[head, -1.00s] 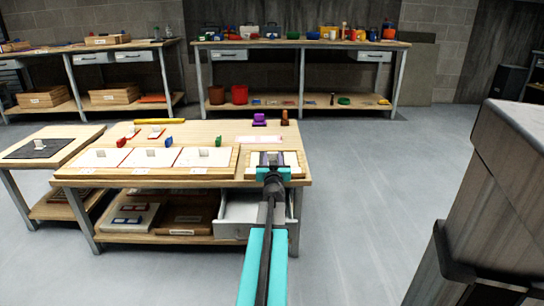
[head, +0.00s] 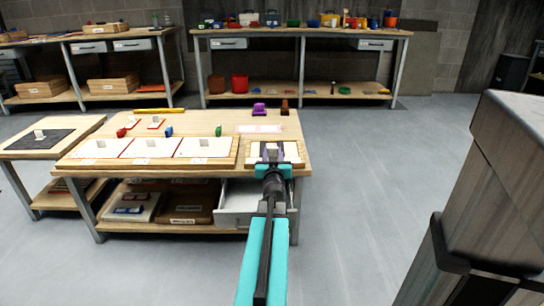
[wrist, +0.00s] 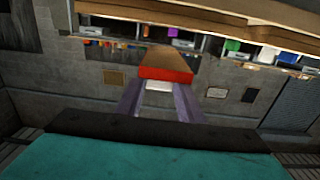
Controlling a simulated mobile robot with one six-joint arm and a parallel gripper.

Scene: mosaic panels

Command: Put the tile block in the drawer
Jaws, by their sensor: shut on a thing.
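My gripper (head: 272,152) reaches out over the right end of the worktable, in front of a small panel. In the wrist view (wrist: 158,92) its fingers close on a block (wrist: 166,63) with a brown face and a red side. A white part (wrist: 159,85) shows between the fingers, below the red side. I cannot make out the held block in the head view. An open grey drawer (head: 235,199) sits under the right part of the tabletop. My arm hides its right part, and I cannot see its floor clearly.
Several white panels with upright light pieces (head: 196,144) lie on the table. Small red, blue and green blocks, a purple piece (head: 259,109) and a brown piece (head: 285,107) stand behind them. A large grey block (head: 500,180) stands close on the right. Floor right of the table is clear.

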